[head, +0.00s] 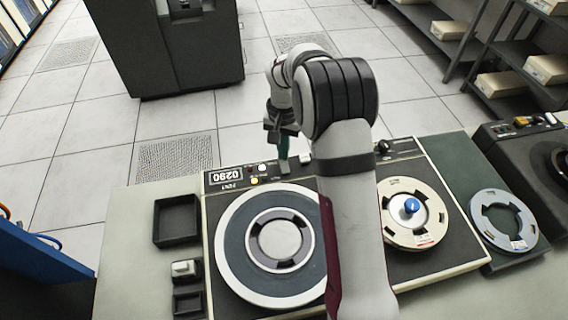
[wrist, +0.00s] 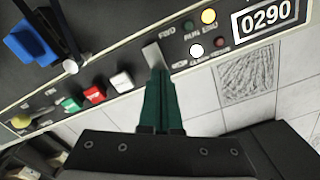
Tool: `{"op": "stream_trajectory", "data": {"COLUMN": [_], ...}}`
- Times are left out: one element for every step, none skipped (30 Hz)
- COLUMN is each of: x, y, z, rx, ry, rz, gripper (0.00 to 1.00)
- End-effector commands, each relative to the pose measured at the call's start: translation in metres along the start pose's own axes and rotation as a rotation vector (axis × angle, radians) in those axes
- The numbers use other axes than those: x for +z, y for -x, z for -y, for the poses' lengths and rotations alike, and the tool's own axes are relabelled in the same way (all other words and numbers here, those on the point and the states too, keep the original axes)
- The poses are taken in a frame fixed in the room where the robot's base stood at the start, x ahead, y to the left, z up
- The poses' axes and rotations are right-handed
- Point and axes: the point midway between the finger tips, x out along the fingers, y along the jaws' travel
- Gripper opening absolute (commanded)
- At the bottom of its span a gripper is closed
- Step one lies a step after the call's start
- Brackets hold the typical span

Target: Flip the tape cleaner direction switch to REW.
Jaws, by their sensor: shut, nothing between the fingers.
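The tape cleaner (head: 232,195) lies on the table, with a control strip along its far edge. Its direction switch is a grey flat lever (wrist: 153,56), beside small white lettering. In the head view the lever (head: 285,169) is just below my gripper (head: 284,155). My gripper (wrist: 157,76) is shut and empty, its green fingers together. The fingertips are at the lever's end in the wrist view; I cannot tell whether they touch it. The fingers cover part of the strip there, and the lever's set position is unclear.
Lamps (wrist: 208,16) and a 0290 counter (wrist: 268,17) are right of the switch in the wrist view; white (wrist: 121,81), red (wrist: 94,95) and green (wrist: 71,104) buttons are left. A large reel (head: 236,270) and a smaller reel (head: 430,203) flank my arm.

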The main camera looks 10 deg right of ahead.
Motion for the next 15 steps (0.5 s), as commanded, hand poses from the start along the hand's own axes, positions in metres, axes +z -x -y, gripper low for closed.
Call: {"op": "stream_trajectory", "data": {"x": [0.0001, 0.0000, 0.0000, 0.0000, -0.0001, -0.0001, 0.0000, 0.0000, 0.0000, 0.0000, 0.0000, 0.0000, 0.0001, 0.0001, 0.0002], "y": [-0.0009, -0.0013, -0.0019, -0.0023, -0.0027, -0.0033, -0.0038, -0.0042, -0.0048, -0.0052, -0.0057, -0.0062, -0.0067, -0.0071, -0.0078], "z": [0.0000, 0.0000, 0.0000, 0.0000, 0.0000, 0.0000, 0.0000, 0.0000, 0.0000, 0.0000, -0.0001, -0.0001, -0.0001, -0.0001, -0.0001], "rx": [0.000, 0.000, 0.000, 0.000, 0.000, 0.000, 0.000, 0.000, 0.000, 0.000, 0.000, 0.000, 0.000, 0.000, 0.000], "ry": [0.000, 0.000, 0.000, 0.000, 0.000, 0.000, 0.000, 0.000, 0.000, 0.000, 0.000, 0.000, 0.000, 0.000, 0.000], "rz": [0.000, 0.000, 0.000, 0.000, 0.000, 0.000, 0.000, 0.000, 0.000, 0.000, 0.000, 0.000, 0.000, 0.000, 0.000], "gripper": [0.00, 0.00, 0.00, 0.00, 0.00, 0.00, 0.00, 0.00, 0.00, 0.00, 0.00, 0.00, 0.00, 0.00, 0.00]}}
